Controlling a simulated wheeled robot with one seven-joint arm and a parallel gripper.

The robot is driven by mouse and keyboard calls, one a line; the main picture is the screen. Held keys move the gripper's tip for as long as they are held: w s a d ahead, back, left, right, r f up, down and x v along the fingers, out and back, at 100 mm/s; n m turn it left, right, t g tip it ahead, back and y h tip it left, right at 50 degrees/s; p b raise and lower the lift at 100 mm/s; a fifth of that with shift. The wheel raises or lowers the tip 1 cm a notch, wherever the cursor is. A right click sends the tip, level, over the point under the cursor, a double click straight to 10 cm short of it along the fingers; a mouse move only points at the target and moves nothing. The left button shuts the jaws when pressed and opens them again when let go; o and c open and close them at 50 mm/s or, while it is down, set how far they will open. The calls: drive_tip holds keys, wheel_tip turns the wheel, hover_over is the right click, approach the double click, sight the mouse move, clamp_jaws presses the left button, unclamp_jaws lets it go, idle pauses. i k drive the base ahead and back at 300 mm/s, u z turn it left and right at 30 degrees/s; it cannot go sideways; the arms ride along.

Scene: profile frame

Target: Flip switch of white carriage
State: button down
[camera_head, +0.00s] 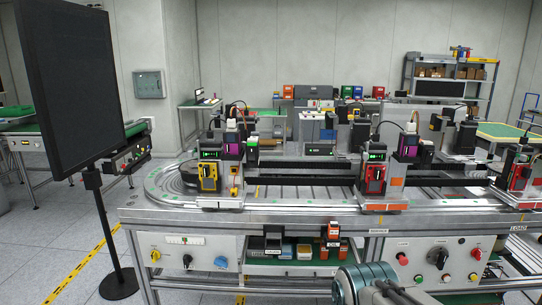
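Several carriages stand on the track of the long conveyor table (290,207). The left carriage (222,203) has a pale, whitish base. It carries a black unit with green lights and a yellow switch block (209,177). The middle carriage (384,205) has a base with orange parts and carries a red switch block (375,179). Another carriage with a red block (520,178) stands at the right edge. The switch positions are too small to tell. Part of my arm shows at the bottom right of centre, below the table edge. My gripper's fingers are not in view.
A large dark screen (68,85) on a black stand rises at the left. The table front has panels with knobs and buttons (438,259). Small boxes (285,247) sit on a shelf between the panels. Floor (50,240) at the left is mostly clear.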

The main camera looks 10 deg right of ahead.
sight(252, 151)
drive_tip(key=u, duration=0.05)
drive_tip(key=i, duration=0.9)
drive_tip(key=u, duration=0.8)
